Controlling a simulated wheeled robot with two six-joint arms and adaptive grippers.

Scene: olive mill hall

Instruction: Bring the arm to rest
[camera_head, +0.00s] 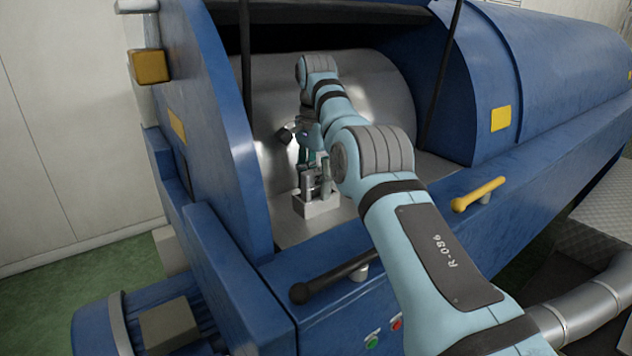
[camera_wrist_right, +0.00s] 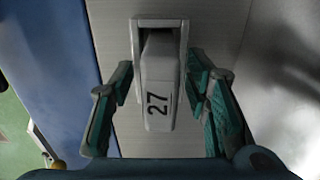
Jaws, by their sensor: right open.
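My right arm reaches into the open drum housing of a blue machine. My right gripper (camera_head: 313,168) is small and partly hidden in the head view, just above a pale metal fitting (camera_head: 316,207) on the housing floor. In the right wrist view the gripper's teal fingers (camera_wrist_right: 160,72) stand apart, one on each side of a grey part marked 27 (camera_wrist_right: 158,100). Gaps show between the fingers and that part. My left gripper is in no view.
The blue machine (camera_head: 352,242) surrounds the arm on both sides. A black-gripped handle (camera_head: 325,283) and a yellow handle (camera_head: 480,194) stick out along its front edge. A curved metal drum surface (camera_head: 385,95) stands behind the gripper. Green floor (camera_head: 75,290) is clear at left.

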